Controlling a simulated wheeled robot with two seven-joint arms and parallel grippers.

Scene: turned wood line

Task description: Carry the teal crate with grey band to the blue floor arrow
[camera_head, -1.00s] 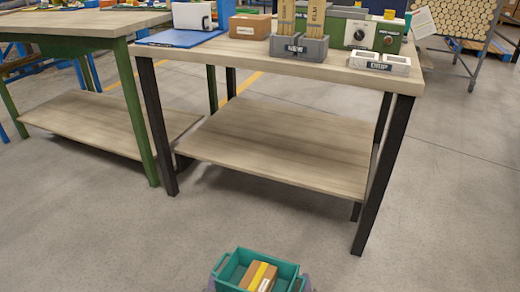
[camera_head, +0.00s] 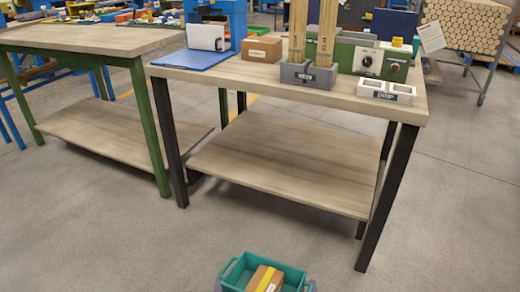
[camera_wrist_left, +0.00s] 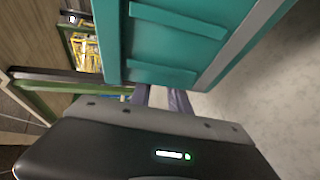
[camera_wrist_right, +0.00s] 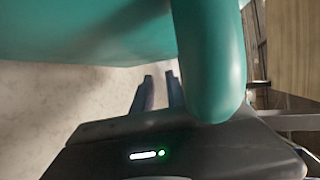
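The teal crate with grey band (camera_head: 237,274) is at the bottom edge of the head view, cut off below. A brown box with a yellow stripe (camera_head: 264,279) lies in it. My left gripper (camera_head: 218,286) and right gripper (camera_head: 311,286) are at its two ends, by the handles, and appear closed on it. The left wrist view shows the crate's ribbed side and grey band (camera_wrist_left: 235,45) close above my fingers. The right wrist view shows a rounded teal crate handle (camera_wrist_right: 212,60) beside my fingers. The finger contacts are partly hidden. No blue floor arrow shows.
A wooden workbench with black legs (camera_head: 225,77) stands ahead, with a lower shelf (camera_head: 290,165). A green-legged bench (camera_head: 90,38) is to its left. A log rack (camera_head: 465,25) stands at the back right. Grey floor (camera_head: 450,220) is clear at the right and front left.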

